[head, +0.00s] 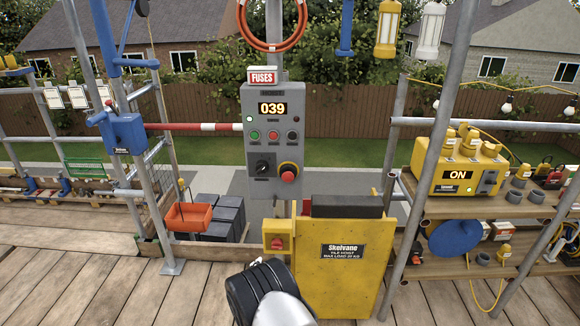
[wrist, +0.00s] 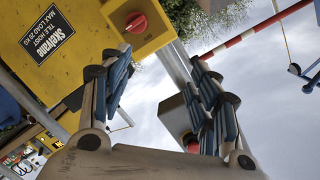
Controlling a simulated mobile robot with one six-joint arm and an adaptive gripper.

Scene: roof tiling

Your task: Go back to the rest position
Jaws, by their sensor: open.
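My gripper (wrist: 160,58) shows in the wrist view with its two blue-padded fingers apart and nothing between them. In the head view only my arm shows at the bottom middle, in front of the yellow tile hoist box (head: 332,275); my fingers are hidden there. The wrist view looks upward, with the hoist box (wrist: 75,28) and its red knob (wrist: 136,22) at upper left, beyond my left finger. The grey control box (head: 271,140) stands above my arm, with display 039, coloured buttons and a red mushroom button (head: 288,173). It shows partly behind my right finger in the wrist view (wrist: 174,116).
A red-and-white bar (head: 195,127) crosses at left, by a blue bracket (head: 124,133). Dark stacked tiles (head: 216,214) and an orange tray (head: 190,216) lie beyond the deck. Scaffold poles (head: 432,150) flank the hoist. Planks at left are clear.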

